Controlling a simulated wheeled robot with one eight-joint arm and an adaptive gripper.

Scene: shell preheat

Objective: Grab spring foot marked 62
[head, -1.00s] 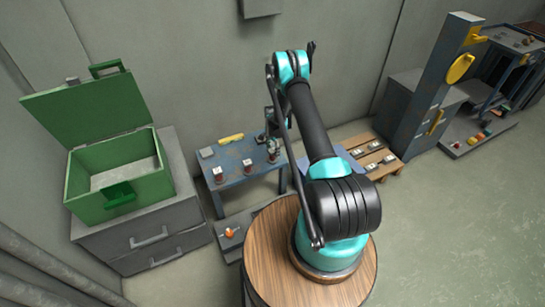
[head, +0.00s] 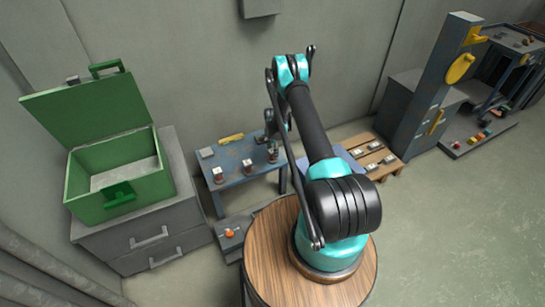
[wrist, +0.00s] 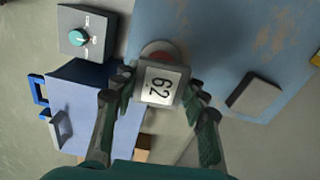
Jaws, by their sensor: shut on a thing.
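The spring foot marked 62 (wrist: 161,82) shows in the wrist view, its white label facing the camera and a grey rim around it. My gripper (wrist: 160,92) has one finger on each side of it and is shut on it. In the head view my gripper (head: 272,150) is at the right end of the blue table (head: 238,181), small and partly hidden by my arm. I cannot tell whether the foot still touches the table. Two similar pieces, one at the left (head: 218,174) and one in the middle (head: 247,165), stand on the table.
A yellow object (head: 231,138) and a grey block (head: 206,153) lie on the table's back part. An open green box (head: 118,180) stands on a grey drawer cabinet at left. A wooden pallet (head: 388,167) is at right. A control box with a teal knob (wrist: 86,33) shows in the wrist view.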

